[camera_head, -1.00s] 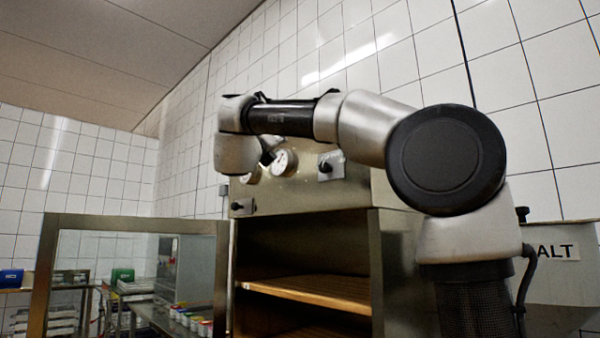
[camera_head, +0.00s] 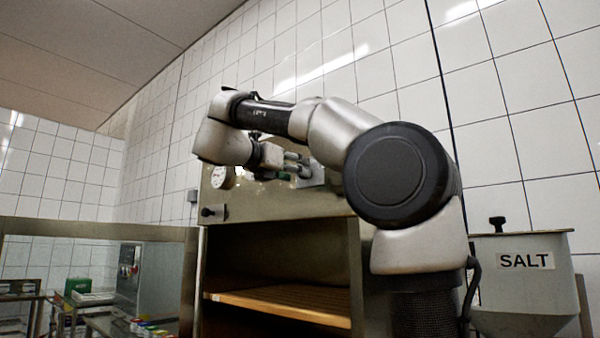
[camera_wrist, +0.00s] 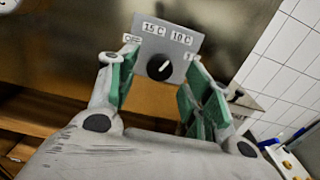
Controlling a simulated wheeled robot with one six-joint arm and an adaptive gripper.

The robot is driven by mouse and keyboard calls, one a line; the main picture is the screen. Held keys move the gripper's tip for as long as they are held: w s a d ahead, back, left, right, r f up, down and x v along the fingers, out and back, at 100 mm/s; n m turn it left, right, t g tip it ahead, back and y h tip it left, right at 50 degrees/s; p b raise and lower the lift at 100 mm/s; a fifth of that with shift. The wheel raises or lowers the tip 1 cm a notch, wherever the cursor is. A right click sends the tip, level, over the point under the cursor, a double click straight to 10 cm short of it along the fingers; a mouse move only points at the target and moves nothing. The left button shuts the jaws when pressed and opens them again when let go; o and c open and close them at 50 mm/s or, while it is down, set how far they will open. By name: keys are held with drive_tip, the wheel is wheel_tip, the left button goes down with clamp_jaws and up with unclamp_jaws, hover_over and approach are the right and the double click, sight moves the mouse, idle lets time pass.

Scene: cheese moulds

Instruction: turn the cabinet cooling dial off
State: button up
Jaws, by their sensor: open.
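The cooling dial (camera_wrist: 160,67) is a round black knob with a white mark, on a grey plate (camera_wrist: 146,50) labelled OFF at left, 15 C and 10 C along the top. The mark appears to point up and right, towards the 10 C side. My gripper (camera_wrist: 163,62) is open, its green-padded fingers on either side of the dial in the picture; I cannot tell if they touch it. In the head view my gripper (camera_head: 297,164) is in front of the plate (camera_head: 316,175) on the cabinet (camera_head: 277,205), and the dial is hidden.
A white gauge (camera_head: 222,177) is left of my gripper, and another black knob (camera_head: 211,212) is lower left. Below is an open compartment with a wooden shelf (camera_head: 285,302). A glazed door frame (camera_head: 95,229) stands open at left. A SALT hopper (camera_head: 515,285) stands right.

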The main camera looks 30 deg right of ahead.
drive_tip(key=shift+x, duration=1.55)
drive_tip(key=c, duration=1)
drive_tip(key=shift+n, duration=0.3)
drive_tip(key=shift+w+f+n, duration=0.1)
drive_tip(key=shift+f+n, duration=0.05)
drive_tip(key=shift+n, duration=8.45)
